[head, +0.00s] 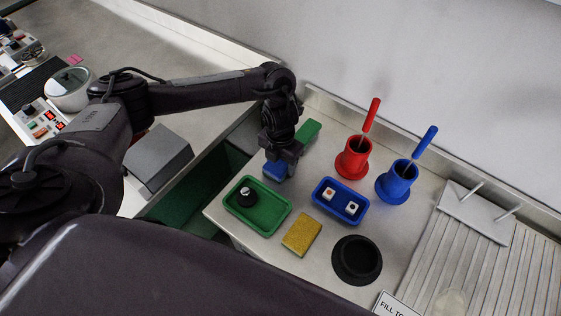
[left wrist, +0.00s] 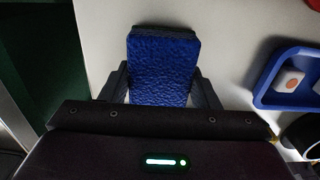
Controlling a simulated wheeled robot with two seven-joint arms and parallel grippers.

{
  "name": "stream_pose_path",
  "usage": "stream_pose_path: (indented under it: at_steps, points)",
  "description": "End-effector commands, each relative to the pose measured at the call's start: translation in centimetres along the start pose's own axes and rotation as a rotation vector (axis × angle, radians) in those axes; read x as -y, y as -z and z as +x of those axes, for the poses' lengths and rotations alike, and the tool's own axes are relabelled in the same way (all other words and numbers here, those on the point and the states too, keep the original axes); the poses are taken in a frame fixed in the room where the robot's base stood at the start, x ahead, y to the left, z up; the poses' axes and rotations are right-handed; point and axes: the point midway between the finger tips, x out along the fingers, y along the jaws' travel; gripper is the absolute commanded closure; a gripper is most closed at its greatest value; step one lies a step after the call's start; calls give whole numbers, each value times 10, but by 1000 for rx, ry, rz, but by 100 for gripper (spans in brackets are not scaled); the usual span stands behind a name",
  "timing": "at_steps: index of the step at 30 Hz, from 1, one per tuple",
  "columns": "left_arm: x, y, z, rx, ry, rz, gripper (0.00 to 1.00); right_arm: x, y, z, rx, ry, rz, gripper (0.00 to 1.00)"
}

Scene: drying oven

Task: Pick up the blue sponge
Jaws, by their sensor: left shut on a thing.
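The blue sponge (head: 274,170) is in my left gripper (head: 280,163), at the back left of the counter, just behind the green tray. In the left wrist view the sponge (left wrist: 163,65) sits between the two fingers of the left gripper (left wrist: 160,85), which are shut on its sides. The gripper and wrist cover part of the sponge in the head view. I cannot tell whether the sponge touches the counter. My right gripper is not in view.
Near the sponge are a green tray (head: 279,219) with a dark round item, a blue tray (head: 341,216), a yellow sponge (head: 302,235) and a green block (head: 308,131). Red (head: 352,160) and blue (head: 397,184) holders stand right. A black dish (head: 357,260) lies in front.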

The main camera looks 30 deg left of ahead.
Motion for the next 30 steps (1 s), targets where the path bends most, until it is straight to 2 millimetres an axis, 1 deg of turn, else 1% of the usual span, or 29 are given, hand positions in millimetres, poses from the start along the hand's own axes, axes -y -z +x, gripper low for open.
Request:
stream_pose_path:
  at_steps: [4, 7, 12, 15, 21, 25, 30]
  points:
    - [0, -1, -13, 3, 1, 1, 66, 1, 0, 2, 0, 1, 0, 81]
    - [0, -1, -29, 5, 0, 2, 66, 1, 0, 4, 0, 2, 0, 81]
    - [-1, -3, -85, 11, -3, 3, 66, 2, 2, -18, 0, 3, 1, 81]
    - [-1, -2, -113, 9, -3, 3, 66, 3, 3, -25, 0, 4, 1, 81]
    - [-1, -2, -158, 7, -3, 2, 66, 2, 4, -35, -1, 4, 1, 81]
    - [-1, -1, -179, 5, -2, 1, 66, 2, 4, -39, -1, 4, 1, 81]
    - [0, 0, -193, 2, -1, 0, 66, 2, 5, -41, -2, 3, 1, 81]
